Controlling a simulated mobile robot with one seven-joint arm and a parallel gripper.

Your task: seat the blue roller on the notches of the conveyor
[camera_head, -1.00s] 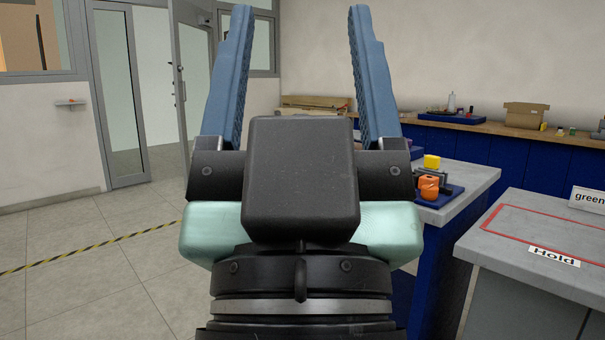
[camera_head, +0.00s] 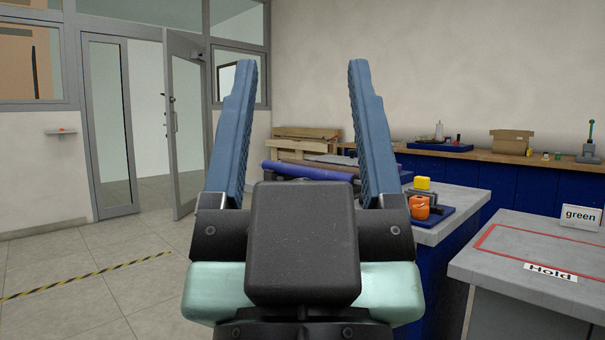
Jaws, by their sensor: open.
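My gripper (camera_head: 302,66) is open and empty, its two blue fingers pointing up and away in the head view. A long blue-violet cylinder, which looks like the blue roller (camera_head: 308,171), lies level beyond the gripper and shows between the fingers.
A grey-topped blue counter (camera_head: 455,200) at right holds a blue tray with an orange canister (camera_head: 419,207) and a yellow block (camera_head: 422,183). A nearer grey table (camera_head: 510,262) has a red outline, a "Hold" label and a "green" sign (camera_head: 580,216). Open floor lies at left.

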